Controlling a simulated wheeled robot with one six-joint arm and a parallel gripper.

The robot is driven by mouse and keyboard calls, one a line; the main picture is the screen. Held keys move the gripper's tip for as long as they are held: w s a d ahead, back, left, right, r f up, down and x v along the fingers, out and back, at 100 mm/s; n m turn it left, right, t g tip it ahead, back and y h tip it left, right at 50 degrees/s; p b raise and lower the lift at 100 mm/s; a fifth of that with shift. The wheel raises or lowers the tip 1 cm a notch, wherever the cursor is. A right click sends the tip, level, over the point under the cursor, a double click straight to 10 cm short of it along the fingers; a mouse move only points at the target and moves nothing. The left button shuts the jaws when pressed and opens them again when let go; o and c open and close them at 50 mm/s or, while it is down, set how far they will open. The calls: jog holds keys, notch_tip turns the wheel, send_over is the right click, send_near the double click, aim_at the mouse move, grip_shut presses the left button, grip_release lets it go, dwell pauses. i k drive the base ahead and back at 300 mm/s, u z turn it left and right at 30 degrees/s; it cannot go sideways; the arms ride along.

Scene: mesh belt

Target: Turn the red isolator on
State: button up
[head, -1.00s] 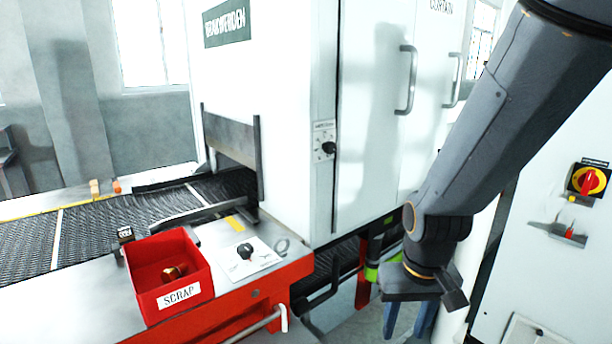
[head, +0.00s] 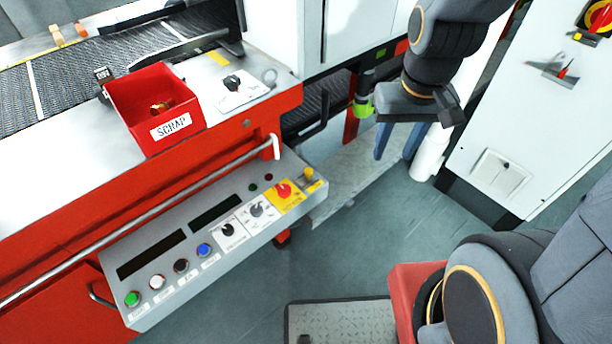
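A red rotary handle on a yellow plate (head: 598,16) is on the white cabinet at the upper right of the head view, partly cut by the frame edge. Another red knob (head: 284,190) sits on a yellow label on the grey control panel (head: 160,305). The labels are too small to read, so I cannot tell which is the isolator. My gripper (head: 399,148) hangs between the machine and the cabinet, with two blue fingers pointing down and apart. It is open, with nothing seen between the fingers, and apart from both red controls.
The panel also has black selector knobs (head: 228,230) and green, white, black and blue buttons (head: 204,250). A red SCRAP bin (head: 172,128) stands beside the mesh belt (head: 120,62). A rail (head: 150,215) runs above the panel. Grey floor (head: 370,225) is open between panel and cabinet.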

aim_at(284, 190)
jog(key=u, duration=1.55)
jog(key=k, duration=0.75)
jog(key=z, duration=1.35)
jog(key=i, duration=0.5)
jog(key=u, duration=0.05)
